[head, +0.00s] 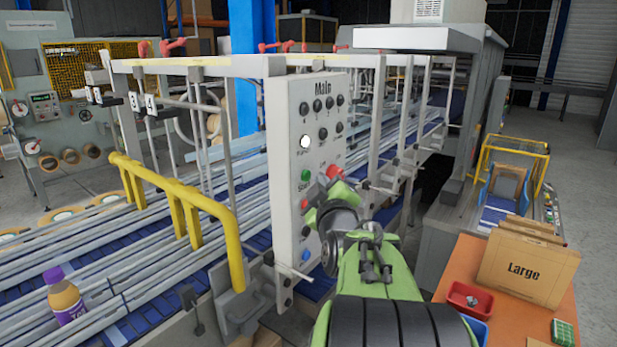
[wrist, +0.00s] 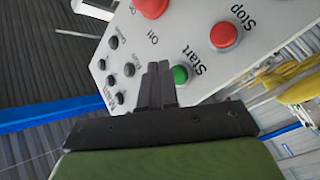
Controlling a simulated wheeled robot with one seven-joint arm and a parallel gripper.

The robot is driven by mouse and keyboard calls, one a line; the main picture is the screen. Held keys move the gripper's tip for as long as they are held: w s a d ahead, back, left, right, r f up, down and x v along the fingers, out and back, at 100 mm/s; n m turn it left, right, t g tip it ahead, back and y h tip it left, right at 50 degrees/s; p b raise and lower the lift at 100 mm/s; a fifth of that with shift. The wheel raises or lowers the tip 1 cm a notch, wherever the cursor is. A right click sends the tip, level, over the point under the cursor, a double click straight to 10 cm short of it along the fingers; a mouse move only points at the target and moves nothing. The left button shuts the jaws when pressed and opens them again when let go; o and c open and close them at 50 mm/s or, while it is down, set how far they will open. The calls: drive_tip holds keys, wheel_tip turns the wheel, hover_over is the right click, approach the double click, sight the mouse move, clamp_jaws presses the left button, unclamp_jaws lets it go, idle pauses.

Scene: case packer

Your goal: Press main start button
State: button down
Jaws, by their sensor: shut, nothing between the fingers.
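The control panel (head: 285,120), labelled Main, stands upright on the machine frame in the head view. Its green start button (head: 306,175) sits on the left side of the face, above a red stop button (head: 304,204). In the wrist view the green button (wrist: 180,74) is beside the word Start, and the red button (wrist: 224,35) is beside Stop. My gripper (wrist: 158,70) is shut and empty, its dark fingertips just left of the green button in the picture. I cannot tell whether they touch the panel. In the head view my arm hides the fingertips.
A larger red button (head: 334,172) sits near my arm on the panel. A yellow rail (head: 190,195) and the conveyor lie left of the panel. An orange table (head: 500,315) with a Large carton (head: 525,268) and a red bin (head: 470,300) stands at right.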

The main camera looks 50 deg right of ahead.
drive_tip(key=shift+w, duration=0.35)
drive_tip(key=shift+w+a+b, duration=0.1)
drive_tip(key=shift+w+b, duration=0.25)
drive_tip(key=shift+w, duration=0.2)
idle(0.5)
drive_tip(key=shift+s, duration=0.15)
drive_tip(key=shift+s+b, duration=0.75)
drive_tip(key=shift+s, duration=0.05)
drive_tip(key=s+b, duration=0.2)
drive_tip(key=s, duration=0.1)
drive_tip(key=s+b, duration=0.1)
drive_tip(key=s, duration=0.1)
drive_tip(key=shift+d, duration=0.3)
drive_tip(key=shift+w, duration=0.1)
idle(0.5)
